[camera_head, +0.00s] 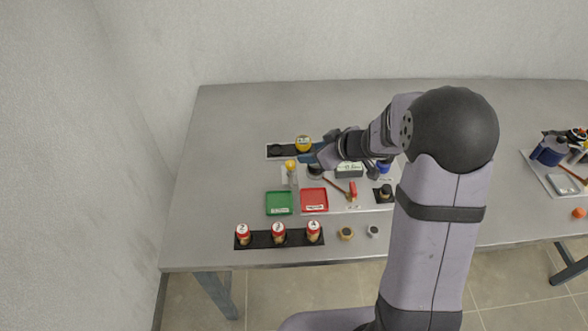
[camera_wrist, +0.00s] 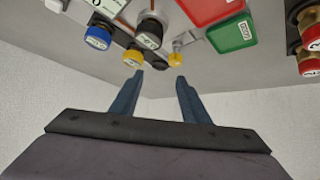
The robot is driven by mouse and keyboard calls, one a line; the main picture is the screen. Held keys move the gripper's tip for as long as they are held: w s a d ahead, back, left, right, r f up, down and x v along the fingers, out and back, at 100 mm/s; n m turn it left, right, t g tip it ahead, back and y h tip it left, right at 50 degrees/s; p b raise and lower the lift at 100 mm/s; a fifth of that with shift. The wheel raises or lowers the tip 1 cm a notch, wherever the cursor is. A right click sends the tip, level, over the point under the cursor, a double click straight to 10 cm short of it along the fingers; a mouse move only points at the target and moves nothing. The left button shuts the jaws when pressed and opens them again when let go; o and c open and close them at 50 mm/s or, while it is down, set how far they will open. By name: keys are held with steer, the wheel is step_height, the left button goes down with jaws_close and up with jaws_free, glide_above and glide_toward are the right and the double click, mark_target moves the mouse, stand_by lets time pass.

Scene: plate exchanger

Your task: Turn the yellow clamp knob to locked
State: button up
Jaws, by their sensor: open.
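A small yellow knob on a pale post, which looks like the clamp knob (camera_head: 290,164), stands behind the green tray. In the wrist view the knob (camera_wrist: 176,60) is just beyond the right fingertip, with no clear contact. Its lock marking is too small to read. My gripper (camera_wrist: 160,77) is open, with nothing between its blue fingers. In the head view my gripper (camera_head: 306,158) is low over the table, just right of the knob, and partly hidden by my wrist. A labelled yellow cap (camera_head: 303,142) sits behind it on a black rack.
A green tray (camera_head: 279,204) and a red tray (camera_head: 314,208) lie in front. Several red-capped bottles stand in a front rack (camera_head: 261,240). A black knob (camera_wrist: 149,33) and a blue cap (camera_wrist: 98,38) are close to my fingers. The table's left side is clear.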

mark_target(291, 163)
steer(key=shift+n+g+y, duration=0.4)
steer(key=shift+y, duration=0.2)
steer(key=shift+s+a+f+b+x, duration=0.15)
steer(key=shift+s+x, duration=0.15)
steer(key=shift+x, duration=1.2)
steer(key=shift+s+a+f+b+x, duration=0.15)
steer(key=shift+s+x, duration=0.15)
steer(key=shift+x, duration=1.15)
steer(key=shift+s+a+f+b+x, duration=0.1)
steer(key=shift+s+x, duration=0.25)
steer(key=shift+x, duration=1.15)
steer(key=shift+r, duration=0.1)
steer(key=c, duration=1.1)
